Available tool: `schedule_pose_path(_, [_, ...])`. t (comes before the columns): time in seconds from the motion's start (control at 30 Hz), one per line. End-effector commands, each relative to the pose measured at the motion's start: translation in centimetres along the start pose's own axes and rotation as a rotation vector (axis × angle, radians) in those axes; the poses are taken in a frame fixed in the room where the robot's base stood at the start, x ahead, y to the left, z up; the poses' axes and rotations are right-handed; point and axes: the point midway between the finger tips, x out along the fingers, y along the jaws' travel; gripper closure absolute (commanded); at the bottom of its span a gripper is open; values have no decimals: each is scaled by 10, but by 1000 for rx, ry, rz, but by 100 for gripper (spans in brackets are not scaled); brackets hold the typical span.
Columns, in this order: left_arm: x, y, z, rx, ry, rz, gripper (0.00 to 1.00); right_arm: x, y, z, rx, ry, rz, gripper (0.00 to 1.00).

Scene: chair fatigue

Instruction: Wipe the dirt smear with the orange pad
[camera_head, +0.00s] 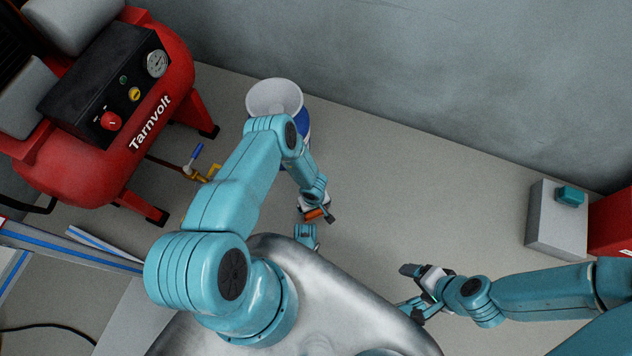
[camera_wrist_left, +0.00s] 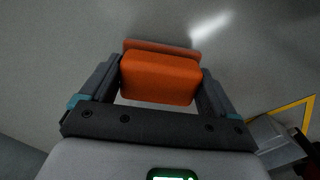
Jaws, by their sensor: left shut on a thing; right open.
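The orange pad (camera_wrist_left: 160,78) is a small block with rounded edges, and a paler orange strip shows along its far edge. My left gripper (camera_wrist_left: 158,85) is shut on it, with one dark finger at each side. In the head view the left gripper (camera_head: 315,207) holds the pad (camera_head: 313,213) low over the grey floor; I cannot tell if it touches. My right gripper (camera_head: 410,288) is open and empty at the lower right, well apart from the pad. I cannot make out the dirt smear in either view.
A red compressor (camera_head: 85,165) stands at the upper left. A white and blue bucket (camera_head: 275,97) is just behind the left arm. A grey box (camera_head: 556,222) stands at the right by the wall (camera_head: 450,60). The floor (camera_head: 420,190) between bucket and box is clear.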

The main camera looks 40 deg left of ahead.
Motion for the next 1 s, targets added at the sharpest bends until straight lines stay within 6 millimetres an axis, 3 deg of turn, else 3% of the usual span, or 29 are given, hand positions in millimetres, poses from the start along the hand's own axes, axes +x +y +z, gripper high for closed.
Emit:
schedule_pose_path(0.63, [-56,-4,-2,0,0,0,39,-33,-18,9,-24,-23,-3,20])
schedule_pose_path(1.0, [-61,-4,-1,1,0,0,39,-34,-19,10,-26,-26,-3,20])
